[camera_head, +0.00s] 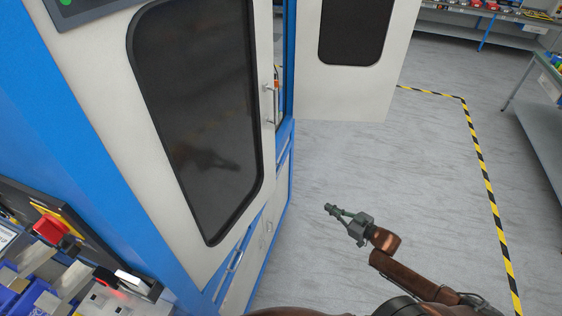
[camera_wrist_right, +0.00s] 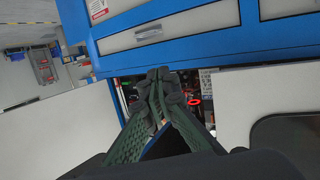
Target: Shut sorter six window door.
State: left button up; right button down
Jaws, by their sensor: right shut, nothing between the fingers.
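The sorter's tall cabinet fills the left of the head view. Its near white door (camera_head: 125,165) has a dark window (camera_head: 195,110) and a metal handle (camera_head: 268,88) on its right edge. A second white door (camera_head: 318,85), also windowed, stands swung out to the right. My right gripper (camera_head: 330,208) is shut and empty, above the floor right of the cabinet and apart from both doors. In the right wrist view its fingertips (camera_wrist_right: 158,75) show before the dark opening between two white panels, one with a dark window (camera_wrist_right: 285,140). My left gripper is not seen.
Blue-framed drawer fronts (camera_wrist_right: 150,35) lie beside the opening in the wrist view. Parts bins and a red button (camera_head: 48,228) are at the lower left. Grey floor (camera_head: 420,180) is clear, edged by striped tape (camera_head: 480,170); benches (camera_head: 545,125) stand at the right.

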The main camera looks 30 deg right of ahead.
aim_at(271, 168)
jog(key=a+r+n+y+p, duration=0.1)
jog(key=a+r+y, duration=0.15)
jog(key=r, duration=0.45)
jog(key=w+a+r+n+y+p, duration=0.1)
jog(key=a+r, duration=0.3)
jog(key=r, duration=0.2)
jog(key=a+r+n+y+p, duration=0.1)
jog(key=a+r+y, duration=0.1)
jog(key=a+r, duration=0.35)
jog(key=w+a, duration=0.1)
jog(key=w, duration=0.2)
jog(key=w+a+r+p, duration=0.1)
jog(key=w, duration=0.3)
jog(key=w+a+p, duration=0.1)
jog(key=w+a, duration=0.1)
jog(key=w, duration=0.2)
jog(key=shift+w+r, duration=0.15)
jog(key=shift+r, duration=0.15)
pick_arm(q)
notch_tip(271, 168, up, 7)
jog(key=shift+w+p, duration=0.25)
jog(key=shift+p, duration=0.05)
pick_arm(e)
jog(key=shift+w+a+f, duration=0.15)
jog(key=shift+w+a, duration=0.25)
jog(key=shift+w, duration=0.1)
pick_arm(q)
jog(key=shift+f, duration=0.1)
pick_arm(e)
jog(key=shift+w, duration=0.1)
